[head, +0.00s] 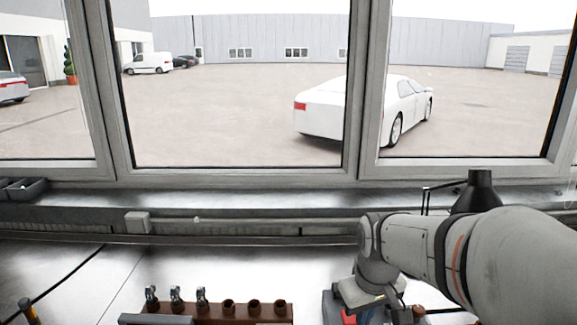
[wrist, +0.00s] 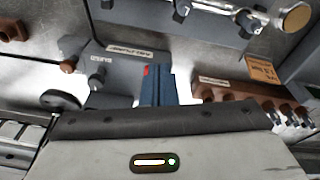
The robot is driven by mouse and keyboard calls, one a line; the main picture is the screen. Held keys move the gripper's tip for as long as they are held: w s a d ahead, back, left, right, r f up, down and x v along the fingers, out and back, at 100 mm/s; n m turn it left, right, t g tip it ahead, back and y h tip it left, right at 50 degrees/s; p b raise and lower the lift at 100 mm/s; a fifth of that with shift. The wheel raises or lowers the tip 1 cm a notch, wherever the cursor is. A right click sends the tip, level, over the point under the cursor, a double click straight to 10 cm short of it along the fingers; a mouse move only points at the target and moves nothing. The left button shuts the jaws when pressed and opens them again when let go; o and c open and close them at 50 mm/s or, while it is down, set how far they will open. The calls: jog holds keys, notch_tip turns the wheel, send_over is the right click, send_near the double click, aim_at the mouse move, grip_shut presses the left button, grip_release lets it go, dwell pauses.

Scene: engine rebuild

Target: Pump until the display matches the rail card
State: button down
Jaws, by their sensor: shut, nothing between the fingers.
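In the wrist view a grey box-like unit (wrist: 112,62) with small pale labels, a black knob and a red part lies just past my gripper (wrist: 157,72). Its blue fingers are shut with nothing between them, and they overlap the unit in the picture; I cannot tell if they touch it. In the head view my gripper (head: 370,317) is at the bottom edge, mostly hidden by my arm. A tan card (wrist: 262,68) with small writing, too small to read surely, lies beyond the brown rack. No lit display reading can be made out.
The brown rack (wrist: 240,92) holds several metal parts; it also shows at the bottom of the head view (head: 225,311). A grey fixture (wrist: 185,18) with metal fittings stands at the wrist view's top. A black cone-shaped thing (head: 476,190) stands by the windowsill.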

jog(key=s+r+m+t, duration=0.1)
jog(key=s+r+m, duration=0.1)
jog(key=s, duration=0.7)
jog(key=shift+s+m+t, duration=0.4)
jog(key=shift+m, duration=0.2)
jog(key=shift+s, duration=0.1)
